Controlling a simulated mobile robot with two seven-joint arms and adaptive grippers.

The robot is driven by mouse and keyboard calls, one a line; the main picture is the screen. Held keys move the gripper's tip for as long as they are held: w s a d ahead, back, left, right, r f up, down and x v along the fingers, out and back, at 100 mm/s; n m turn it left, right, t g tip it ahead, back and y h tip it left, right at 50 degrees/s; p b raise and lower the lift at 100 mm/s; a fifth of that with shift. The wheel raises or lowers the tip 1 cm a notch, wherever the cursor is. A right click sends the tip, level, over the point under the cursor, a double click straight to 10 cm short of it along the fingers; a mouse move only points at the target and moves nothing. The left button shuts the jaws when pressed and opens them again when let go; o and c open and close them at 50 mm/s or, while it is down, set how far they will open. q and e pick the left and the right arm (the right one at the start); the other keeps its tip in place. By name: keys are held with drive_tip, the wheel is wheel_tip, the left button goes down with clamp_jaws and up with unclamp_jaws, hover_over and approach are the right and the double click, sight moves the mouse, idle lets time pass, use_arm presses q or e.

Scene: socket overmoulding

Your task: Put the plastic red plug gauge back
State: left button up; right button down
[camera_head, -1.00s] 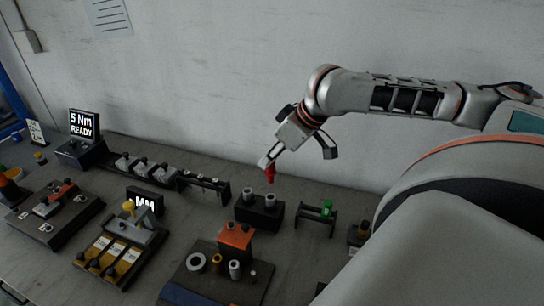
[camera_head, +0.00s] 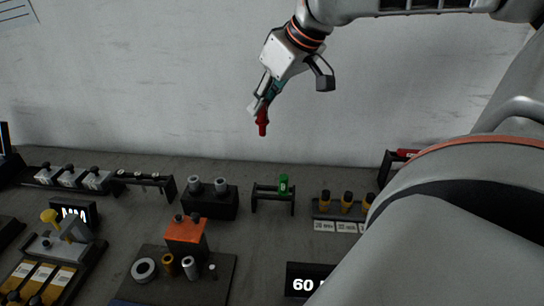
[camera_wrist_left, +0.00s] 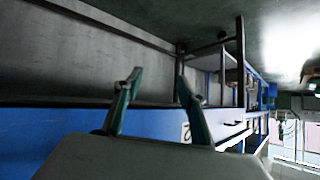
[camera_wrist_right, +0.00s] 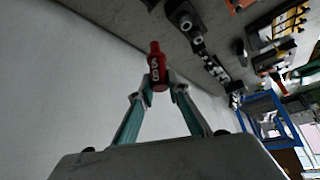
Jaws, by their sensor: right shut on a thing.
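The red plug gauge (camera_head: 262,124) hangs in the air in front of the wall, above the back of the table. My right gripper (camera_head: 261,106) is shut on it. In the right wrist view the gauge (camera_wrist_right: 157,68) sits between both fingertips, with pale lettering on its side. A small black rack (camera_head: 291,207) holding a green gauge (camera_head: 283,184) stands below and slightly right of it, well apart. My left gripper (camera_wrist_left: 158,86) shows only in the left wrist view, with its fingers apart and nothing between them.
A black block with two grey cylinders (camera_head: 209,200) stands left of the rack. Yellow-topped pieces (camera_head: 346,202) stand to its right. Another black rack with a red item (camera_head: 405,153) is at the back right, partly hidden by my arm. An orange block (camera_head: 186,232) stands in front.

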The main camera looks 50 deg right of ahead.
sight(262, 135)
wheel_tip(262, 135, down, 8)
drive_tip(key=shift+r+b, duration=0.2)
drive_tip(key=shift+b, duration=0.95)
use_arm(q)
drive_tip(key=f, duration=0.1)
drive_tip(key=f+b, duration=0.2)
drive_tip(key=shift+w+a, duration=0.3)
drive_tip(key=shift+a, duration=0.1)
use_arm(e)
wheel_tip(262, 135, down, 12)
use_arm(q)
drive_tip(key=shift+s, duration=0.15)
use_arm(e)
drive_tip(key=shift+f, duration=0.15)
use_arm(q)
drive_tip(key=shift+f, duration=0.15)
use_arm(e)
drive_tip(key=shift+f, duration=0.3)
drive_tip(key=shift+f, duration=0.25)
drive_tip(key=c, duration=1.9)
unclamp_jaws()
